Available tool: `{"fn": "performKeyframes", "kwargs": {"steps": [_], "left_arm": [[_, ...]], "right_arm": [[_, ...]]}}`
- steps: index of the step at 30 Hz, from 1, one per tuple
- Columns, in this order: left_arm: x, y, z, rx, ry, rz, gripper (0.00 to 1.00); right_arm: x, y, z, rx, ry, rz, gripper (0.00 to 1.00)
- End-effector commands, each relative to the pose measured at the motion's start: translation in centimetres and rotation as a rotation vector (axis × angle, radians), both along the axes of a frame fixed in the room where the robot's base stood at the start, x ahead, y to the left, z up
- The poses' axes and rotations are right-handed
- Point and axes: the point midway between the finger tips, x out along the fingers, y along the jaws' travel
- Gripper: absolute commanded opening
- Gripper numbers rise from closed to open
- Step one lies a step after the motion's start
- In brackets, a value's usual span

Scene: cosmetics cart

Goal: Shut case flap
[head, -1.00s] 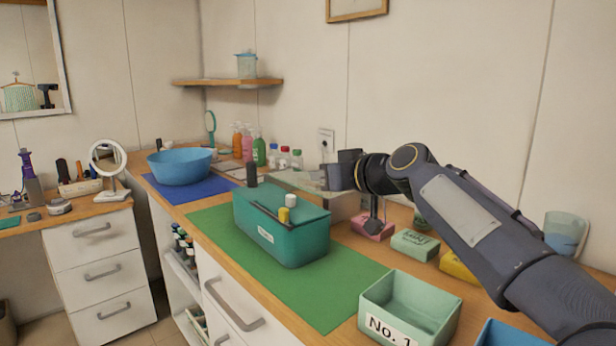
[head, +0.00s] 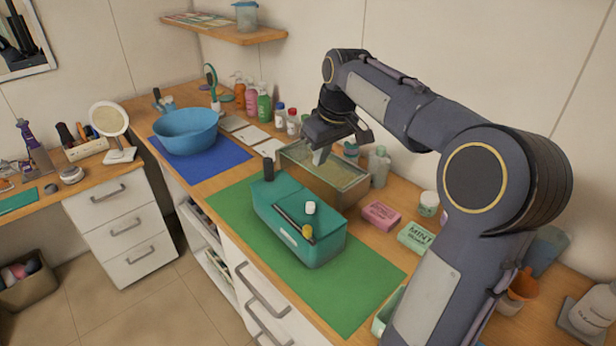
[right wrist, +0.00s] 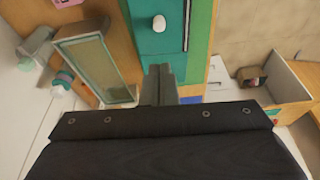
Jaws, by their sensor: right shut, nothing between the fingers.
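The clear-topped case (head: 352,190) stands on the counter behind the teal box; it also shows at the left of the right wrist view (right wrist: 72,45). Its framed, see-through flap (head: 318,168) looks to lie across the top, but I cannot tell whether it is fully down. My right gripper (head: 320,156) is over the case's back left part in the head view, fingers pointing down. Its fingers (right wrist: 160,75) are together and empty in the right wrist view. I cannot tell whether they touch the flap. My left gripper is not in view.
The teal box (head: 318,252) on the green mat (head: 350,296) has a dark stick, a white-capped and a yellow-capped item on it. A dark bottle (head: 268,168) stands behind it. Soap boxes (head: 381,215) are right of the case, small bottles (head: 292,123) behind. A blue bowl (head: 186,131) is farther left.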

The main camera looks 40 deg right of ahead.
Motion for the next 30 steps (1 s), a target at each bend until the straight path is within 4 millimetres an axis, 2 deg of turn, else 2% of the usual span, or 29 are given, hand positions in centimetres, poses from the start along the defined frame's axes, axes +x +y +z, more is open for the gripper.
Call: {"fn": "performKeyframes", "kwargs": {"steps": [5,15,18,24,30], "left_arm": [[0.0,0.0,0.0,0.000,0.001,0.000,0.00],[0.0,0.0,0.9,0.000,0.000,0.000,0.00],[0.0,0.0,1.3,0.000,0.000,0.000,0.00],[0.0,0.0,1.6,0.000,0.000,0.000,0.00],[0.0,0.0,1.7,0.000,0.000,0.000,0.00]], "right_arm": [[0.6,0.1,-2.4,0.002,0.005,0.001,0.00],[2.6,0.2,-9.2,0.003,0.004,0.001,0.00],[2.7,0.2,-10.9,0.003,0.003,0.001,0.00],[2.7,0.3,-12.9,0.003,0.000,0.001,0.00],[2.7,0.3,-13.5,0.002,-0.002,0.001,0.00]]}}
